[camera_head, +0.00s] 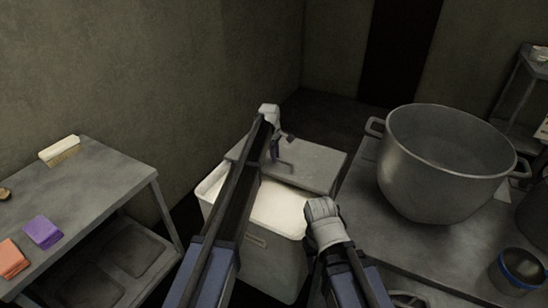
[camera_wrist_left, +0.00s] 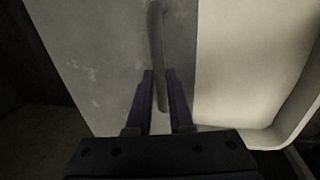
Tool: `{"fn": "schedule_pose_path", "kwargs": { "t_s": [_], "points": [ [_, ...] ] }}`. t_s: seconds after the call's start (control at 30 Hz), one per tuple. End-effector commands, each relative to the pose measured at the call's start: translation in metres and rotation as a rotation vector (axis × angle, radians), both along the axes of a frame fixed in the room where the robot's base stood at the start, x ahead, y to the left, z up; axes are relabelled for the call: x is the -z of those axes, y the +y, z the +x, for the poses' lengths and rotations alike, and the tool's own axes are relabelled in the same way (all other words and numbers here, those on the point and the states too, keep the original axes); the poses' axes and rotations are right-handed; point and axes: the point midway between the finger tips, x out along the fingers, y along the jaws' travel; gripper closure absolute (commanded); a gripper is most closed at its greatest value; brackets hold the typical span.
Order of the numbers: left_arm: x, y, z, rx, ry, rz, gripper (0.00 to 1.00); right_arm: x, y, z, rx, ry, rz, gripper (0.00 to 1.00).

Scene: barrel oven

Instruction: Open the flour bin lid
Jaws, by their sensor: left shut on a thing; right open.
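The flour bin (camera_head: 272,262) is a pale box between the two tables, with its front part uncovered and white flour (camera_head: 283,208) showing inside. Its flat grey lid (camera_head: 318,165) lies over the back part. My left gripper (camera_head: 281,152) is above the lid, shut on the lid's handle (camera_wrist_left: 157,35). In the left wrist view the two fingers stand either side of the handle, with the lid (camera_wrist_left: 95,50) around it and the pale bin interior to the right. My right gripper (camera_head: 322,222) is open near the bin's front right corner; its fingertips are largely hidden.
A metal table (camera_head: 105,185) at the left holds a brush (camera_head: 60,150), a purple cloth (camera_head: 43,232) and an orange cloth (camera_head: 12,258). A table at the right holds a large metal pot (camera_head: 440,170) and a blue-banded container (camera_head: 520,270), close beside the bin.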

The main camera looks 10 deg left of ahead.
Motion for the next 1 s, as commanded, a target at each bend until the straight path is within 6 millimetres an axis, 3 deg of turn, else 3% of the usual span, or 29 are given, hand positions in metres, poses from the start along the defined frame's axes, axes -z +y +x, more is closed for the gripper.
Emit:
{"fn": "schedule_pose_path", "kwargs": {
  "t_s": [0.1,0.13,0.4,0.77,1.0],
  "points": [
    [0.000,0.000,0.000,0.000,-0.001,0.001,1.00,0.000,0.000,0.000,0.000,0.000,0.000,0.50],
    [0.000,0.000,0.000,0.000,-0.001,0.001,0.79,0.000,0.000,0.000,0.000,0.000,0.000,0.50],
    [0.000,0.000,0.000,0.000,0.000,0.000,0.51,0.000,0.000,0.000,0.000,0.000,0.000,0.50],
    [-0.004,0.001,-0.001,0.000,0.000,0.000,0.51,-0.004,0.000,0.000,0.000,0.000,0.000,0.50],
    [-0.024,0.002,-0.004,0.000,0.000,0.000,0.51,-0.024,0.000,0.000,0.000,0.000,0.000,0.50]
  ]
}}
